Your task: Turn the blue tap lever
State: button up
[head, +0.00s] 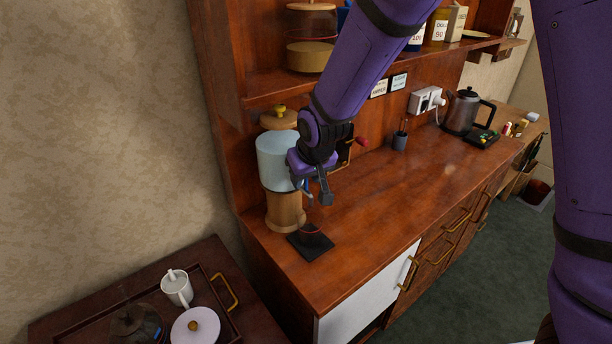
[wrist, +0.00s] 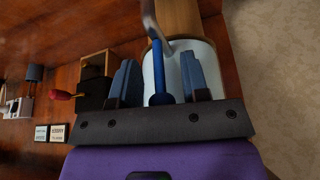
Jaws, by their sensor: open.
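The drinks dispenser has a pale tank (head: 273,160) on a wooden stand (head: 285,212), at the left end of the wooden counter. In the wrist view its tank (wrist: 173,72) fills the space behind the fingers. The blue tap lever (wrist: 157,70) is a slim blue bar with a rounded end, beside the silver spout (wrist: 149,18). My gripper (wrist: 158,82) is open, with one finger on each side of the lever and visible gaps to it. In the head view my gripper (head: 317,190) is in front of the tank and largely hides the tap.
A kettle (head: 463,112) is farther right. The counter's middle is clear.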

grip_shut()
jog(key=shift+s+d+f+t+y, duration=0.1)
jog(key=shift+s+d+t+y, duration=0.1)
jog(key=shift+t+y, duration=0.35)
jog(key=shift+s+d+t+y, duration=0.1)
jog(key=shift+s+t+y, duration=0.15)
jog(key=shift+t, duration=0.6)
grip_release()
